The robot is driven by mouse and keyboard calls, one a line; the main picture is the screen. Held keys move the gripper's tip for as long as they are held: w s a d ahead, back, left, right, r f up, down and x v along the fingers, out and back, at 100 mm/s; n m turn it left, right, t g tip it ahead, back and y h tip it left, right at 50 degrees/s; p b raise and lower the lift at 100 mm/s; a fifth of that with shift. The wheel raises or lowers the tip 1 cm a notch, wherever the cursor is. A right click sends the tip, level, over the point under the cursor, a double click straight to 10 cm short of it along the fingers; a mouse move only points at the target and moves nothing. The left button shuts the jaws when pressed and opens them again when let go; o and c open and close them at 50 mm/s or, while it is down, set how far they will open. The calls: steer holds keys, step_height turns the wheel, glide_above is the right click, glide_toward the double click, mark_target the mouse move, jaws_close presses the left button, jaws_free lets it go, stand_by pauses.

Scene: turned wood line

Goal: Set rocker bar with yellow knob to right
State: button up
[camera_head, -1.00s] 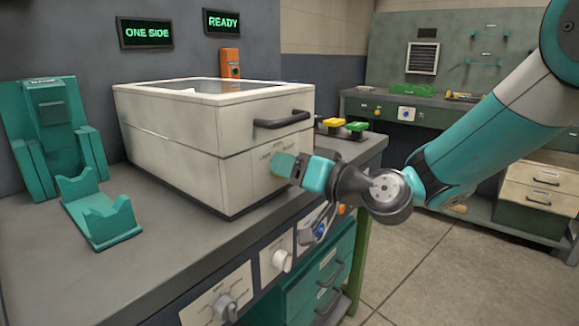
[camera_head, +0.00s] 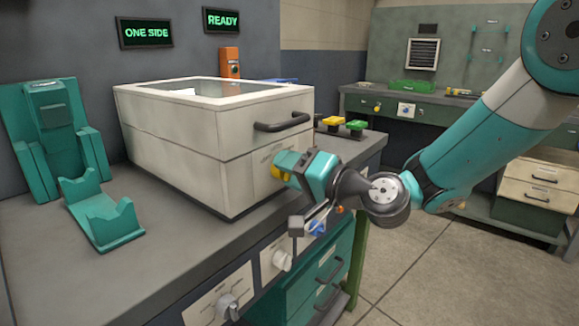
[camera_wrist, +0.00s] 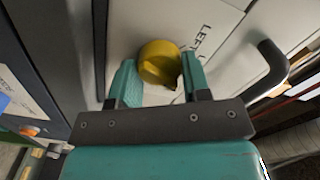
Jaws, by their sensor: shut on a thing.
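The yellow knob (camera_wrist: 158,63) sits between the two teal fingers of my gripper (camera_wrist: 160,80) in the wrist view. My gripper is shut on it. In the head view the knob (camera_head: 279,172) shows at the front face of the cream box (camera_head: 190,140), with my gripper (camera_head: 290,172) reaching it from the right. Printed lettering, partly readable as "LEFT", lies beside the knob in the wrist view. The rocker bar itself is mostly hidden by the knob and gripper, so its tilt cannot be told.
A dark handle (camera_head: 283,121) juts from the box above my gripper. Yellow (camera_head: 334,121) and green (camera_head: 356,125) buttons stand behind it. Knobs line the bench front below. A teal cradle (camera_head: 105,218) stands left. Signs read "ONE SIDE" (camera_head: 146,32) and "READY" (camera_head: 221,20).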

steer(key=shift+w+d+m+p, duration=0.15)
steer(key=shift+m+p, duration=1)
steer(key=shift+m, duration=1.75)
steer(key=o, duration=0.9)
steer(key=shift+f, duration=0.1)
